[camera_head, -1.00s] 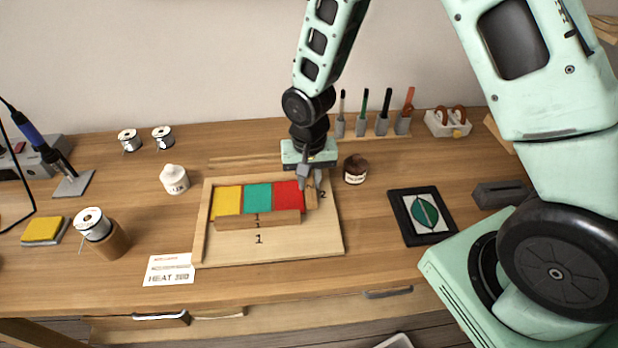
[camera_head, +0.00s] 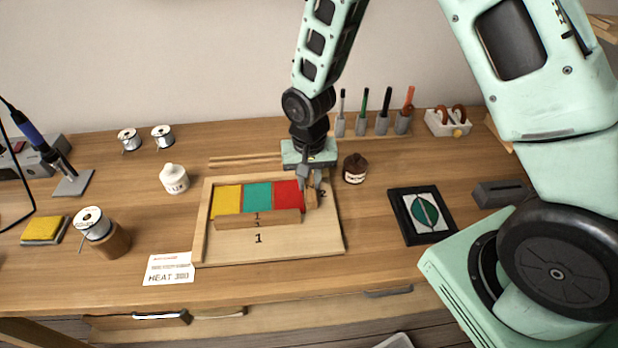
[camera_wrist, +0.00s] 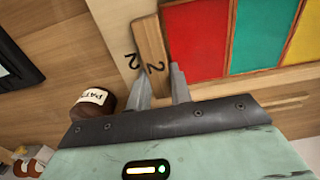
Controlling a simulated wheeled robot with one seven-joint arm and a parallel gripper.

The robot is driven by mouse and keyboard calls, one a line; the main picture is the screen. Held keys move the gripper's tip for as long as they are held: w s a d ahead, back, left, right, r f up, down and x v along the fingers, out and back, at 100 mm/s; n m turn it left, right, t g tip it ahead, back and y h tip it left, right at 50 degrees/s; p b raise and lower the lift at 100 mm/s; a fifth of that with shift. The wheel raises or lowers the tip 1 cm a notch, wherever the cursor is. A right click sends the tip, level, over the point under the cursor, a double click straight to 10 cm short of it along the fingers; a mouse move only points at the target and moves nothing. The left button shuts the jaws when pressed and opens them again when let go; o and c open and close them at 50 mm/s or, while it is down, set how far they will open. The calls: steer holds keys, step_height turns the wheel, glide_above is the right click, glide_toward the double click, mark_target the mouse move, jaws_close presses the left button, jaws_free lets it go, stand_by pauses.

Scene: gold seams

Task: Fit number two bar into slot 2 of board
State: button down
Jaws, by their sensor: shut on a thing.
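The board (camera_head: 320,240) is a pale wooden panel with yellow, green and red tiles set side by side. A wooden bar marked 1 (camera_head: 240,221) lies along the front of the tiles, above a printed 1 on the board. The number two bar (camera_head: 311,197) stands against the right end of the red tile. In the wrist view the number two bar (camera_wrist: 149,42) lies close along the red tile, beside a printed 2. My gripper (camera_head: 310,184) is shut on the near end of this bar. The fingers hide part of it, and I cannot tell how deep it sits.
A brown paste jar (camera_head: 355,169) stands just right of the board's back corner. A white jar (camera_head: 174,179) is at its left, and a printed card (camera_head: 169,269) touches or nearly touches its front left. A framed green picture (camera_head: 422,216) lies to the right.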

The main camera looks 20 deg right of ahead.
stand_by(0.3)
steer(key=c, duration=0.7)
jaws_free()
steer(key=shift+c, duration=0.2)
steer(key=shift+r+p, duration=2.75)
steer(key=shift+r, duration=0.7)
steer(key=shift+s+a+r, duration=0.1)
steer(key=shift+a+r, duration=0.1)
steer(key=shift+r, duration=0.1)
steer(key=s+a+r+n, duration=0.3)
steer(key=s+r+n, duration=0.2)
steer(key=s+r, duration=0.3)
steer(key=s+a+r+n, duration=0.3)
steer(key=s+r+n, duration=0.3)
steer(key=s+r, duration=0.3)
steer(key=s, duration=0.4)
steer(key=shift+s+a+r+y, duration=0.2)
steer(key=shift+s+y, duration=0.1)
